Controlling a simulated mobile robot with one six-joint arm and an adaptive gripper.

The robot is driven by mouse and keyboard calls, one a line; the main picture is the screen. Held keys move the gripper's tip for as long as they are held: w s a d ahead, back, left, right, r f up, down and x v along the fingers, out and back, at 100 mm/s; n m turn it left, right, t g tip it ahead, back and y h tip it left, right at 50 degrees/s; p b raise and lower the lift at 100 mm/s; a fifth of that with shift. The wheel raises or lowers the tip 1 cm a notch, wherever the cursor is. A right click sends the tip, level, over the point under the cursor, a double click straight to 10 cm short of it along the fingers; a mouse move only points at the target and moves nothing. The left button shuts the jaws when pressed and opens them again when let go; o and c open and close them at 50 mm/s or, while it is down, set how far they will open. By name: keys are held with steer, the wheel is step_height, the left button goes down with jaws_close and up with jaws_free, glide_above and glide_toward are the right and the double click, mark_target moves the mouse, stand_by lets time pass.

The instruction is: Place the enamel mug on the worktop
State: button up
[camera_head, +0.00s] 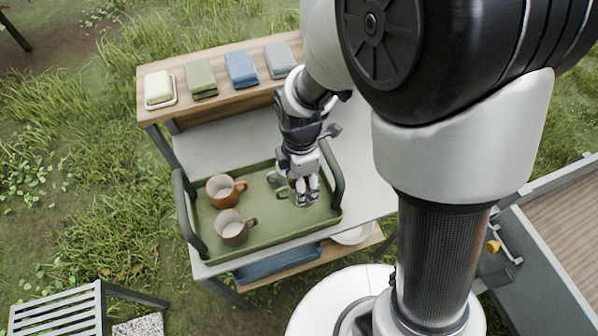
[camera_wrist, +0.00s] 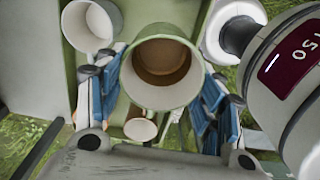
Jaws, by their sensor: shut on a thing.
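My gripper (camera_head: 305,190) is over the right part of the green tray (camera_head: 262,238), shut on a pale green enamel mug (camera_head: 292,194).
Tall tray handles rise at both ends. A white dish (camera_head: 352,235) is below.

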step_height(320, 180, down, 10)
steer(key=b, duration=0.3)
steer(key=shift+f, duration=0.25)
steer(key=shift+f, duration=0.2)
steer(key=o, duration=1.1)
steer(key=shift+o, duration=0.2)
step_height(320, 180, up, 18)
steer(key=p, duration=0.6)
steer(key=shift+w+a+f, duration=0.15)
steer(key=shift+w+f, duration=0.1)
